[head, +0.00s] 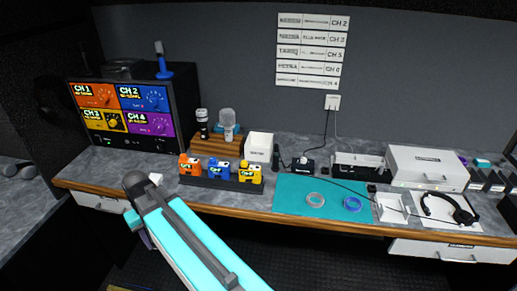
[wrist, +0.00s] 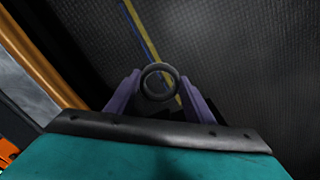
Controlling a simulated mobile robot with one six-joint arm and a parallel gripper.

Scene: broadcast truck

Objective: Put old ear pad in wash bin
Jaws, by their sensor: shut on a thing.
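A dark ring-shaped ear pad (wrist: 159,67) is between the purple fingers of my gripper (wrist: 159,82) in the wrist view. The fingers are shut on it, and it is held above the dark floor. In the head view my arm reaches up from the bottom, with its end left of centre in front of the counter edge. My gripper (head: 147,239) is partly hidden there, and the pad is not visible. I cannot make out a wash bin for certain in either view.
The grey counter (head: 130,165) has a wooden front edge. On it are a rack with orange, blue and yellow packs (head: 220,171), a white box (head: 258,147), a teal mat (head: 290,188) with a pale ring (head: 315,193) and blue ring (head: 352,211), and a headset (head: 462,215).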

